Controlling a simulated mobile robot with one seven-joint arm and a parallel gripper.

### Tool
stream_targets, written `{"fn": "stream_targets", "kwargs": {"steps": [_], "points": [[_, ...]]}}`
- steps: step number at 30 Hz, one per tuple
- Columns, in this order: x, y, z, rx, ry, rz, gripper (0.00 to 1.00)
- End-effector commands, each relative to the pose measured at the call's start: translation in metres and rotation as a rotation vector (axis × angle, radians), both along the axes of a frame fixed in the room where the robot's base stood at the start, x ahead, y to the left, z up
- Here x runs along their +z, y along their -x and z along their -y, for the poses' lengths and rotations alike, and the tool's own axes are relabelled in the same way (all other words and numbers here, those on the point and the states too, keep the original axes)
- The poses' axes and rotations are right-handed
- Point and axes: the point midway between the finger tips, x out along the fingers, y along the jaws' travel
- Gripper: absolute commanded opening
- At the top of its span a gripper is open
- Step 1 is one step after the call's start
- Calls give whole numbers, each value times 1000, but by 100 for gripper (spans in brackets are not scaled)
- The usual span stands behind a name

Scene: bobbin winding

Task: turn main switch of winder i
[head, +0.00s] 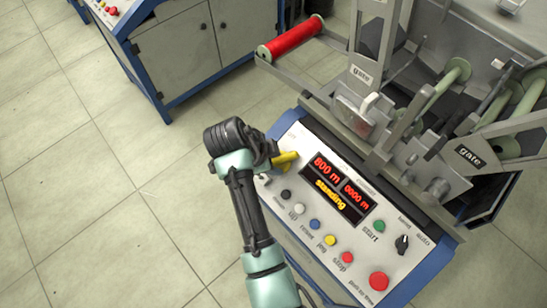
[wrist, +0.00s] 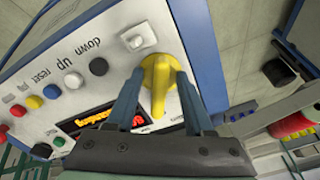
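The main switch (wrist: 158,78) is a yellow rotary knob with a long handle, at the corner of the winder's white control panel (head: 310,225). In the head view the yellow switch (head: 285,160) shows just right of my gripper (head: 272,158). In the wrist view my gripper (wrist: 160,85) has one finger on each side of the yellow handle. Gaps seem to show between fingers and handle; contact at the tips cannot be made out. The label beside the switch is partly seen. The panel display reads "standing".
The panel carries a red button (head: 379,281), a black selector knob (head: 402,243), a green start button (head: 379,227) and several small buttons. A red bobbin (head: 291,38) lies on arms behind. Another blue-framed machine (head: 178,50) stands at upper left. The tiled floor at left is clear.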

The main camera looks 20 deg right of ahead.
Motion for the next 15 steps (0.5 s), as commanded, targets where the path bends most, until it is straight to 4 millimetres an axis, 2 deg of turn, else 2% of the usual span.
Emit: {"fn": "stream_targets", "kwargs": {"steps": [1,6,9,15], "points": [[0,0,0,0,0,0,45],[0,0,0,0,0,0,15],[0,0,0,0,0,0,0],[0,0,0,0,0,-1,0]]}}
